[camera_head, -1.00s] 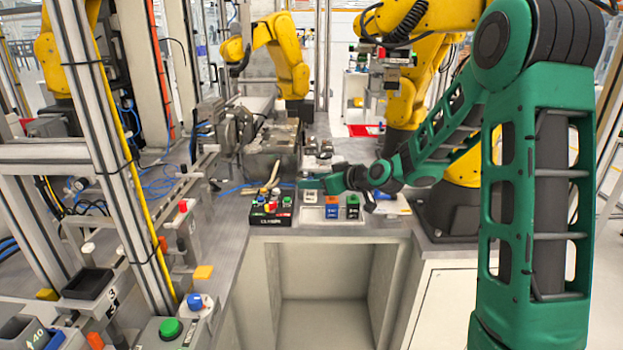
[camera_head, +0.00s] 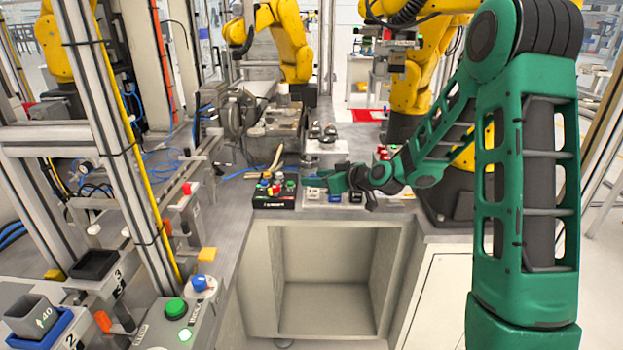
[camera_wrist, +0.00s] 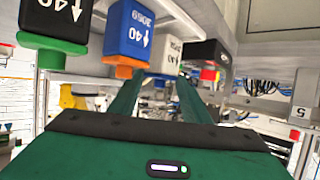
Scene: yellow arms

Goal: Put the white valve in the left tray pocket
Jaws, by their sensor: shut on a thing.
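The white valve (camera_head: 312,196) is at the left pocket of the pale tray (camera_head: 312,206), to the left of the blue valve (camera_head: 334,197) and the black valve (camera_head: 355,197). My gripper (camera_head: 312,182) is shut on the white valve's upper part. In the wrist view, the white valve (camera_wrist: 165,52) shows between my fingertips (camera_wrist: 160,82), beside the blue valve (camera_wrist: 138,32) with its orange base. The black valve (camera_wrist: 60,18) with its green base is at the upper left there. I cannot tell whether the white valve's base touches the pocket floor.
A black box with coloured buttons (camera_head: 274,201) stands just left of the tray. Metal machine parts (camera_head: 285,125) are behind, and a yellow arm (camera_head: 280,35) stands at the back. An open recess (camera_head: 325,280) is below the bench front.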

